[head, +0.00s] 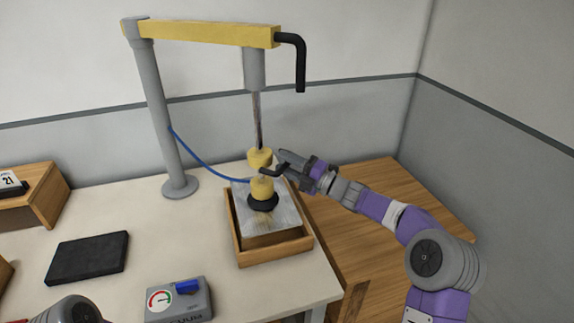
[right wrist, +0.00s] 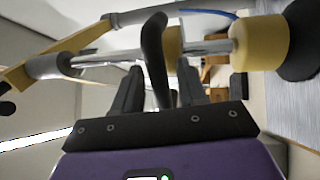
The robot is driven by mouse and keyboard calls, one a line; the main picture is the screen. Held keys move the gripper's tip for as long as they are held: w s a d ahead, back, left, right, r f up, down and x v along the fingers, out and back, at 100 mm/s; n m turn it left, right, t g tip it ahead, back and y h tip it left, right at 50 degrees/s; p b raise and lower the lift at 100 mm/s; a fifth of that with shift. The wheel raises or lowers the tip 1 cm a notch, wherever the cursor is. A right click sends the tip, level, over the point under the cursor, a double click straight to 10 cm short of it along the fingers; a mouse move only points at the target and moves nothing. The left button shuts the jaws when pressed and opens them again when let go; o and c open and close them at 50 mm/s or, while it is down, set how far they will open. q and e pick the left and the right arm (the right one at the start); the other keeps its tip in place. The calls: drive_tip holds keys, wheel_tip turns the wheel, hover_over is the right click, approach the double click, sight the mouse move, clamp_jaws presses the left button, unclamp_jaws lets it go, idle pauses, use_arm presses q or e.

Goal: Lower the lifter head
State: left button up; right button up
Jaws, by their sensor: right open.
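The lifter head hangs on a metal rod under the yellow boom (head: 205,32). It has an upper yellow collar (head: 260,157), a lower yellow body (head: 262,186) and a black cup (head: 263,202) over a metal plate (head: 284,218). I cannot tell whether the cup touches the plate. A curved black handle (head: 273,172) sticks out from the head. My right gripper (head: 286,167) is open at the handle's side of the head. In the right wrist view, the handle (right wrist: 153,50) crosses between the open fingers (right wrist: 160,88). My left gripper is not in view.
A wooden tray (head: 275,255) holds the plate on the white table (head: 140,205). The grey post (head: 163,125) stands behind, with a blue hose to the head. A gauge box (head: 180,303) and black pad (head: 88,258) lie to the left.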

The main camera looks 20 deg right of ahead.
clamp_jaws()
drive_tip(key=shift+f, duration=0.1)
wheel_tip(320, 180, down, 9)
drive_tip(key=shift+r+p, duration=0.2)
drive_tip(key=shift+p, duration=0.1)
unclamp_jaws()
drive_tip(key=shift+r, duration=0.1)
